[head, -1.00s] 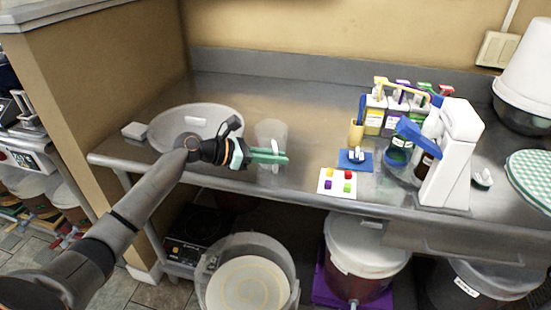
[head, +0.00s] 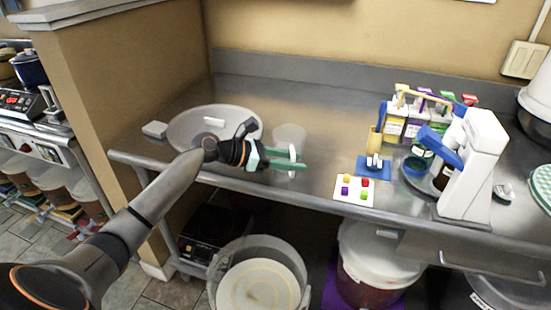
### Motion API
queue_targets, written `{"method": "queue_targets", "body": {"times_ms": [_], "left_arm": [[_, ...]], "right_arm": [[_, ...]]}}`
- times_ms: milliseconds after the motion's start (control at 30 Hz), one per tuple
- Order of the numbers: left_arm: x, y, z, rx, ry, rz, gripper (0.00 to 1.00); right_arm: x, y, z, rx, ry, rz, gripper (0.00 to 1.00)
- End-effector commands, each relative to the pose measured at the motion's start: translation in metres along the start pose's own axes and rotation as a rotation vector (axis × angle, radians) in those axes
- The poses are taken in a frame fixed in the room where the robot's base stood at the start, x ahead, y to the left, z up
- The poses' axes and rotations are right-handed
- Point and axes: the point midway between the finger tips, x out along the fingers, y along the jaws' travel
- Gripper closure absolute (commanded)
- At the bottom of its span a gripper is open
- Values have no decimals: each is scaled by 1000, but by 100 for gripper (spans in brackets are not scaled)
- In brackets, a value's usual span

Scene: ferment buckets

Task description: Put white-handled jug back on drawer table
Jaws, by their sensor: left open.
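A clear, see-through jug (head: 288,134) with a small white handle (head: 292,153) stands upright on the steel drawer table (head: 330,105), near its front edge. My left gripper (head: 303,160) is open in front of the jug, its green fingers pointing right. The handle shows at the fingers, one finger above the other in the picture; I cannot tell whether they touch it. The fingers hide the lowest part of the jug. My right gripper is not in view.
A white card with coloured blocks (head: 353,190), a blue mat (head: 371,172), a bottle rack and a white dispenser (head: 472,165) stand to the right. Buckets are below.

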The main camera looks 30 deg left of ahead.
Motion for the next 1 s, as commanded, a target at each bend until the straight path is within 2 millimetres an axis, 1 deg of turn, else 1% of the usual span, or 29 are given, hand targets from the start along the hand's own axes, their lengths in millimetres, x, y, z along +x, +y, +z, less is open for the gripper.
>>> {"method": "queue_targets", "body": {"times_ms": [167, 300, 400, 500, 600, 700, 767, 867, 967, 1000], "left_arm": [[-33, 0, -2, 0, 5, 2, 56], [-65, 0, -3, -1, 6, 1, 56], [-84, 0, -2, -2, 5, 0, 56], [-99, 0, -2, -3, 4, 0, 56], [-109, 0, -1, -3, 2, 0, 56], [-113, -1, -3, 5, 5, 0, 56], [-111, -3, -10, 30, 16, 4, 56], [-96, -11, -38, 138, 63, 18, 56], [-76, -27, -81, 334, 138, 33, 56], [-68, -36, -100, 431, 171, 36, 56]], "right_arm": [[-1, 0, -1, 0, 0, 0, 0], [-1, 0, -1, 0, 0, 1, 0], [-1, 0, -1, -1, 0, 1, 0], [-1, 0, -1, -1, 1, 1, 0], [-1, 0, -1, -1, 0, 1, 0], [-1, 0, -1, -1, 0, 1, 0], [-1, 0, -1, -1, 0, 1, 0], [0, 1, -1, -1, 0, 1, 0], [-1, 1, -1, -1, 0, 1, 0], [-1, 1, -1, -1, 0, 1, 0]]}}
